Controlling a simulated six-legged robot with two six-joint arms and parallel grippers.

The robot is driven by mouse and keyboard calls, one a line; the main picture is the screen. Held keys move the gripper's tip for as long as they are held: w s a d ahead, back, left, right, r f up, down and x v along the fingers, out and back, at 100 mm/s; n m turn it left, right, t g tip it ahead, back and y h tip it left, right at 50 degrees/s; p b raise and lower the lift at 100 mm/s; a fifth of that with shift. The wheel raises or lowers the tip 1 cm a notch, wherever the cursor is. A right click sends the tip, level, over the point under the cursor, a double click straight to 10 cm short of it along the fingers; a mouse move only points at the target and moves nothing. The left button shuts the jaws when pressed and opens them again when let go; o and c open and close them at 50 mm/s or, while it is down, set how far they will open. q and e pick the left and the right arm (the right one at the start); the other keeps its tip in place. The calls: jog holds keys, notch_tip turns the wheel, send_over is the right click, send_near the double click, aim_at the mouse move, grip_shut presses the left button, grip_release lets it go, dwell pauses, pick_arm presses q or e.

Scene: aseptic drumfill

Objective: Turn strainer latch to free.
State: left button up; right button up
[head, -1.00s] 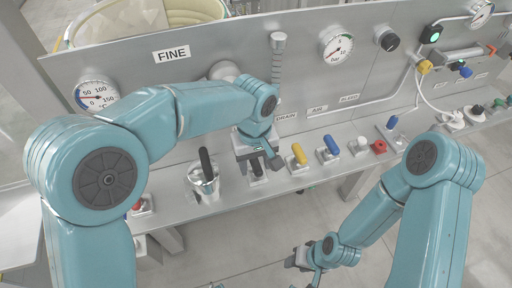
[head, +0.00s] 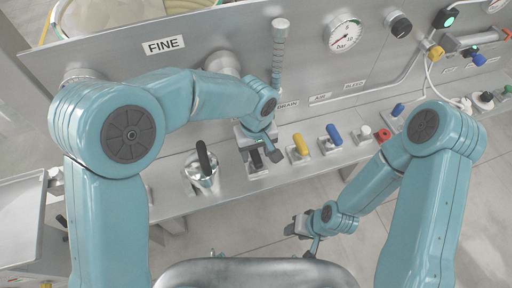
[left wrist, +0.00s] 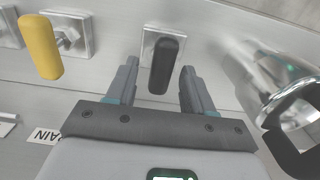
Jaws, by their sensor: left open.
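My left gripper (head: 263,156) is over the front ledge of the panel, at a small black lever (head: 255,161) on a square metal plate. The left wrist view shows the gripper (left wrist: 158,82) open, with the black lever (left wrist: 164,66) between and just beyond its two fingertips. A gap shows on both sides, so it is not gripped. I cannot tell for sure whether this lever is the strainer latch; no label for it is readable. My right gripper (head: 300,228) hangs low in front of the ledge, away from the levers, and its jaws are too small to judge.
A metal cup-like fitting with a black handle (head: 203,160) stands just left of the lever. A yellow lever (head: 300,145) and a blue lever (head: 333,134) stand to its right. A FINE label (head: 164,46) and a pressure gauge (head: 344,36) are on the panel behind.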

pick_arm(q)
jog(key=shift+s+f, duration=0.1)
jog(key=shift+f, duration=0.1)
jog(key=shift+s+a+r, duration=0.1)
jog(key=shift+s, duration=0.25)
jog(key=shift+w, duration=0.3)
jog(key=c, duration=0.5)
jog(key=shift+w, duration=0.1)
grip_shut()
pick_arm(e)
jog(key=shift+s+a+r, duration=0.1)
jog(key=shift+s, duration=0.25)
